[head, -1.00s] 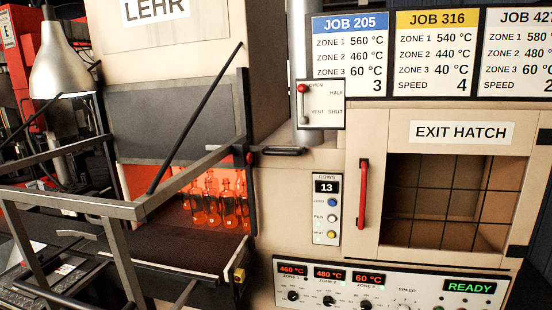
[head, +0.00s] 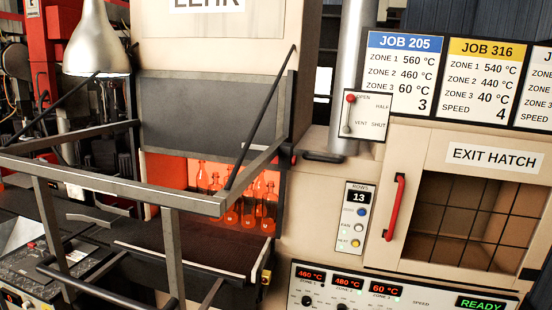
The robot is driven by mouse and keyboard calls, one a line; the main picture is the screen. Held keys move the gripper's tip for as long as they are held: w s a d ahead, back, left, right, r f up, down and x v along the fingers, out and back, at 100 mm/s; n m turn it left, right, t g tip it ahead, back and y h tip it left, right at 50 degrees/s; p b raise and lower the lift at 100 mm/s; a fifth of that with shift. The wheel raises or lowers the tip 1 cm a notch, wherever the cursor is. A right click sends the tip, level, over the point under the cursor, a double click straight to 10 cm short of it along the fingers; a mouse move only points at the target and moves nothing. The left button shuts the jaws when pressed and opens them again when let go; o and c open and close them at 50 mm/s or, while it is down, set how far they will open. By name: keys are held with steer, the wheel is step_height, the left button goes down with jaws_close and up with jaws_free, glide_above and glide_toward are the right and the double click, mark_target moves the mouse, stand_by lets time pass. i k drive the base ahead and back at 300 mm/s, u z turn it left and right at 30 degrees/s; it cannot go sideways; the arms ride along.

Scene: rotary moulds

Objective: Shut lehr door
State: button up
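The lehr (head: 225,50) is a beige cabinet left of centre. Its dark grey door panel (head: 205,108) hangs raised across the front. Below the panel the mouth is open, and several glowing orange bottles (head: 248,205) stand inside on a dark belt (head: 185,240). A metal bar frame (head: 120,190) crosses in front and hides part of the mouth and the panel's lower edge. A dark slanted rod (head: 262,115) runs from the cabinet's right side down to the frame. My gripper is not in view.
A grey lamp (head: 97,45) hangs at upper left. A lever plate (head: 367,115) marked OPEN, HALF, VENT and SHUT has its red knob near OPEN. Right of it are job boards (head: 405,75) and the exit hatch with a red handle (head: 396,207). A control panel (head: 400,290) reads READY.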

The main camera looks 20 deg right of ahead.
mark_target(210, 116)
steer(key=u, duration=0.15)
steer(key=i, duration=1)
steer(key=z, duration=0.1)
